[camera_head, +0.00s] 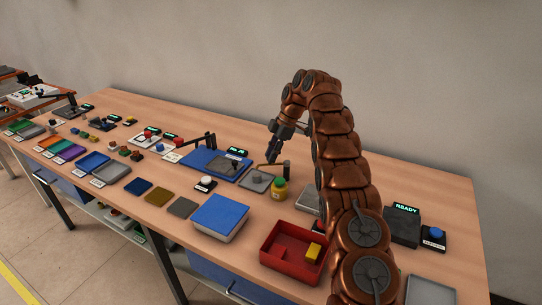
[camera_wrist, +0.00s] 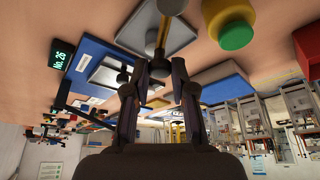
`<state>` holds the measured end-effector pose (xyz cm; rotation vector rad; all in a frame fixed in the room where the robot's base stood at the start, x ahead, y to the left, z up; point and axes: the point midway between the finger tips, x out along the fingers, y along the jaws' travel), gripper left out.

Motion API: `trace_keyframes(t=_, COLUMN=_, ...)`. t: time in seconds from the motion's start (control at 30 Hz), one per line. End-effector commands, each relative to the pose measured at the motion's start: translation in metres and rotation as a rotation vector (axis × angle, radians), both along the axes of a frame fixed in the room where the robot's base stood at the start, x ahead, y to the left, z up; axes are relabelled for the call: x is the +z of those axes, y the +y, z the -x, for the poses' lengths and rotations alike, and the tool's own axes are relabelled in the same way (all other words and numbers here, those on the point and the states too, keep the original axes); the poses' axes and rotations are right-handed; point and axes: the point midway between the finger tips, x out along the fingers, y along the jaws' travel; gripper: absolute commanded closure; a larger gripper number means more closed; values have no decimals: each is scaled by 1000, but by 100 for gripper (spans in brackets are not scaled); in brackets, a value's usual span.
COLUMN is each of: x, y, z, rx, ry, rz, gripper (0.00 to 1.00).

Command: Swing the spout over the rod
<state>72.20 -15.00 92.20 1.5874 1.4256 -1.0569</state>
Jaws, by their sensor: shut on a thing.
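A brass-coloured bar, apparently the spout (camera_head: 272,158), stands over a small grey plate (camera_head: 257,180) near the middle of the table. In the wrist view the brass bar (camera_wrist: 161,38) runs up from between my fingers across the grey plate (camera_wrist: 178,38). My gripper (camera_head: 272,153) points down at it, and in the wrist view my gripper (camera_wrist: 162,85) has its fingers on either side of the bar's near end, shut on it. A short dark piece stands on the plate; I cannot tell whether it is the rod. The exact contact is partly hidden by the fingers.
A blue board (camera_head: 205,165) with a dark arm and a display lies to the left. A red tray (camera_head: 284,255) and a blue box (camera_head: 220,217) are in front. A READY unit (camera_head: 402,226) is at right.

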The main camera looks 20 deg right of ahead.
Motion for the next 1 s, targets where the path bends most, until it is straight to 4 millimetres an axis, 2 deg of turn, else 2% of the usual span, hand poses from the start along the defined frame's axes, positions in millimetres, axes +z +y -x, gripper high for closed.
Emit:
trace_keyframes(t=0.6, x=-1, y=13, z=4, rx=51, ry=3, rz=2, gripper=100)
trace_keyframes(t=0.63, x=-1, y=13, z=4, rx=51, ry=3, rz=2, gripper=73)
trace_keyframes(t=0.87, x=-1, y=12, z=4, rx=49, ry=3, rz=2, gripper=50)
trace_keyframes(t=1.0, x=0, y=11, z=4, rx=47, ry=2, rz=2, gripper=50)
